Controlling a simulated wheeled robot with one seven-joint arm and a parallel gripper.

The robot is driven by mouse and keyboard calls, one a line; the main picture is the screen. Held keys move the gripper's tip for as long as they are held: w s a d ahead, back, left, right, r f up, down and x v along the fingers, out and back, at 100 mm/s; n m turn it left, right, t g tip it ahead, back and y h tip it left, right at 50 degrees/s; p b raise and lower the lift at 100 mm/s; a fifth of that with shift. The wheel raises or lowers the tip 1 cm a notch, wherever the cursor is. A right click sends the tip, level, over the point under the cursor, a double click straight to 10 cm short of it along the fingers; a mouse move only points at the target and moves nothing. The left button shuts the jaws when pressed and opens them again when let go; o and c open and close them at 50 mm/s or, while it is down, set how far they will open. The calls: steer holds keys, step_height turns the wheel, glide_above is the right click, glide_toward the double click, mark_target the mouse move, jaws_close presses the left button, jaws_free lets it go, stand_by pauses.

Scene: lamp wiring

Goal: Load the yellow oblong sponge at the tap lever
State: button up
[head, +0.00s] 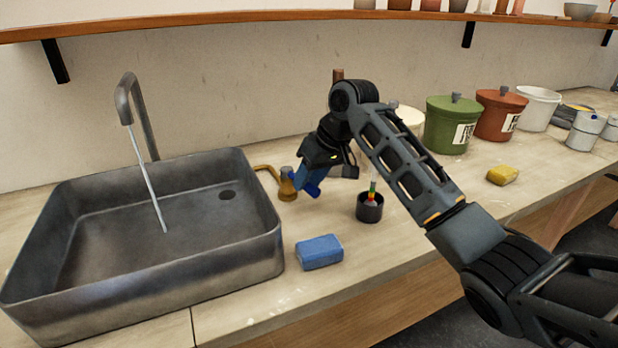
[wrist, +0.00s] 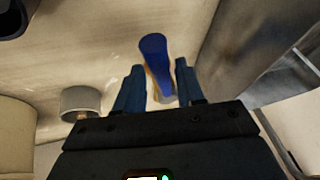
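The yellow oblong sponge (head: 502,175) lies on the counter at the right, well away from my gripper. The tap lever (wrist: 155,52) is a blue handle on a brass base (head: 287,186) beside the sink. My gripper (head: 312,178) is low beside that base; it also shows in the wrist view (wrist: 160,72). Its two blue fingers are apart, with the lever between or just beyond their tips. I cannot tell whether they touch it. In the head view, my fingers and the blue lever partly overlap.
Water runs from the spout (head: 127,98) into the grey sink (head: 262,250). A blue sponge (head: 319,252) lies at the counter's front. A black cup (head: 370,209) holds coloured items. Green (head: 452,125) and red (head: 500,114) lidded pots stand behind. The counter around the yellow sponge is clear.

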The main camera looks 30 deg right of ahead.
steer(key=shift+o, duration=0.6)
steer(key=v, duration=0.7)
steer(key=shift+s+r, duration=0.15)
steer(key=shift+r, duration=0.2)
steer(key=shift+d, duration=0.1)
